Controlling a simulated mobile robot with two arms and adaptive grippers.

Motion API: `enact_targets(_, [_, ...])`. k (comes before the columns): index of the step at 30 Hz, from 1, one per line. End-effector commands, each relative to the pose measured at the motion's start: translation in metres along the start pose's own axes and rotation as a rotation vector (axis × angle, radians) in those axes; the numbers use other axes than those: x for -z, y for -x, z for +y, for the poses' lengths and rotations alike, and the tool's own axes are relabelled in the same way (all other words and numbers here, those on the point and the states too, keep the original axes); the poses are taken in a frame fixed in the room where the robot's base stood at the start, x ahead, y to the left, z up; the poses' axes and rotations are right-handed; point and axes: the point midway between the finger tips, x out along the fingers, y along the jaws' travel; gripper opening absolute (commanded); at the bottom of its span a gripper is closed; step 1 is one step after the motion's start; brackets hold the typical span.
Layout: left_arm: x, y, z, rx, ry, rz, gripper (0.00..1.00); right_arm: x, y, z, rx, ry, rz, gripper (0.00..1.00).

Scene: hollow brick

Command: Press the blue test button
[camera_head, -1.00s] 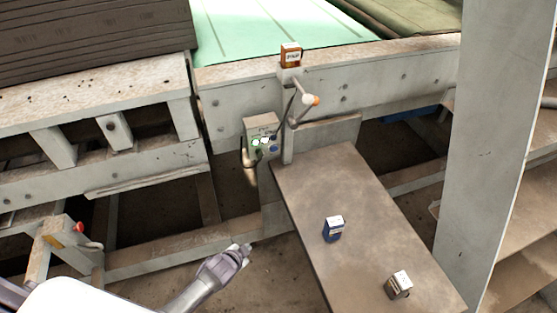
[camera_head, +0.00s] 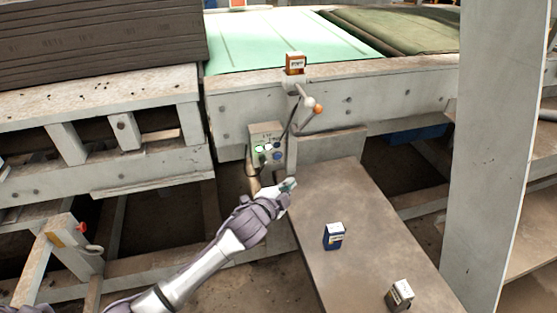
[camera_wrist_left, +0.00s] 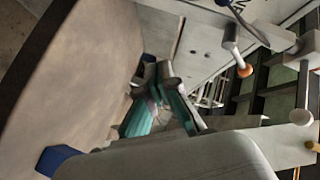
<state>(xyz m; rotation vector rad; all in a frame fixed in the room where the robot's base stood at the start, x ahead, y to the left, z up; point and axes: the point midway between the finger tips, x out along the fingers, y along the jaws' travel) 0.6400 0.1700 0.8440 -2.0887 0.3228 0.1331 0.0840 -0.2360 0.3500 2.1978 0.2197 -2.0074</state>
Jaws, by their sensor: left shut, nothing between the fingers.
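A grey control box (camera_head: 266,146) is mounted on the front of the conveyor frame, with several small buttons and lights on its face. A small blue button (camera_head: 277,155) shows at the lower right of that face; any label is too small to read. My left gripper (camera_head: 289,185) is just below and slightly right of the box, beside the brown table's far left edge, apart from the button. Its teal-tipped fingers show shut and empty in the left wrist view (camera_wrist_left: 161,100). The box's face cannot be made out in the wrist view. My right gripper is not in view.
A crank lever with an orange knob (camera_head: 318,108) sticks out right of the box. The brown table (camera_head: 350,195) holds a blue box (camera_head: 334,235) and a grey-black box (camera_head: 399,295). An orange box (camera_head: 295,63) sits on the conveyor edge. A pale post (camera_head: 495,150) stands right.

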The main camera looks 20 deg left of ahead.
Motion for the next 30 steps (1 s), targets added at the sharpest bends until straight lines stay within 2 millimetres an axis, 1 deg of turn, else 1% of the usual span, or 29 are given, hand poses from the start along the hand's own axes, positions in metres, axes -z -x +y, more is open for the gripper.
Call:
enact_targets(6, [-0.001, -0.001, 0.000, -0.001, 0.001, -0.001, 0.00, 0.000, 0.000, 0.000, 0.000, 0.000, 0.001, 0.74])
enact_targets(10, [-0.005, -0.006, -0.002, -0.002, 0.000, -0.002, 0.00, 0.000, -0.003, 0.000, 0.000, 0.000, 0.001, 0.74])
enact_targets(22, [-0.034, -0.043, -0.029, 0.001, 0.000, -0.003, 0.00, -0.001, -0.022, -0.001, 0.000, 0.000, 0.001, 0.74])
enact_targets(30, [-0.044, -0.059, -0.042, -0.002, 0.001, -0.002, 0.00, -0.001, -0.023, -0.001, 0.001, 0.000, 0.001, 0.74])
